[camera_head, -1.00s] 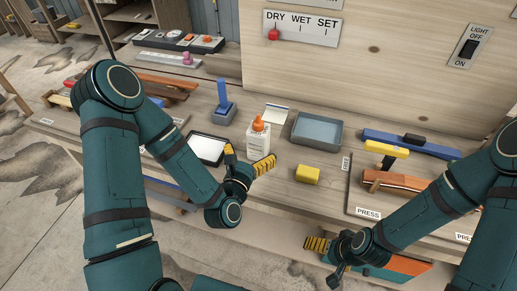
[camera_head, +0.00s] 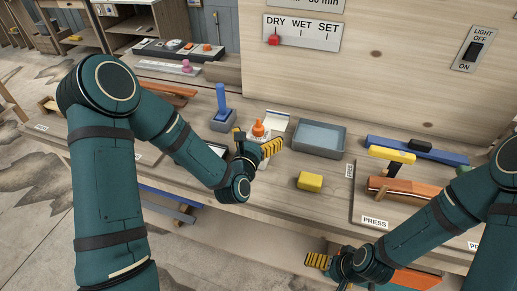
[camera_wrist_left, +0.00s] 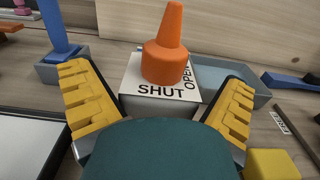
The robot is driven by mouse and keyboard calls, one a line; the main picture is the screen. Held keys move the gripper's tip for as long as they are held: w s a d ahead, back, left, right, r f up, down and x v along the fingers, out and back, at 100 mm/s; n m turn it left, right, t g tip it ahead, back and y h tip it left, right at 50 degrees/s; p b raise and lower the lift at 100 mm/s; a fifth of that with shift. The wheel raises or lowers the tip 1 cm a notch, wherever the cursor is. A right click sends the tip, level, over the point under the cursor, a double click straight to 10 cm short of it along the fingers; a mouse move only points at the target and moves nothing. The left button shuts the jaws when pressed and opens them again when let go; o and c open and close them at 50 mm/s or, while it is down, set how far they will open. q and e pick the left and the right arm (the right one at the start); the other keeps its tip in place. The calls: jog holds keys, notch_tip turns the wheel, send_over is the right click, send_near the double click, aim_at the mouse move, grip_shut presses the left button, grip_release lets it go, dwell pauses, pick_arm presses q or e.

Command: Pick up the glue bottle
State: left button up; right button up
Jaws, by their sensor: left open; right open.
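The glue bottle has an orange nozzle cap (camera_head: 258,130); its body is mostly hidden behind my left gripper in the head view. In the left wrist view the orange cap (camera_wrist_left: 165,50) stands upright on a white top marked SHUT and OPEN, straight ahead between the fingers. My left gripper (camera_head: 255,146) is open, with yellow ribbed fingers on either side of the bottle; I cannot tell whether they touch it. My right gripper (camera_head: 318,262) is open and empty, low in front of the bench edge.
A grey tray (camera_head: 341,141) stands right of the bottle and a yellow block (camera_head: 310,181) in front of it. A blue-handled tool (camera_head: 221,104) stands in a holder to the left. A yellow-handled clamp (camera_head: 392,155) is at the right.

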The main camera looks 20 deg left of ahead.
pick_arm(q)
jog(key=c, duration=1.3)
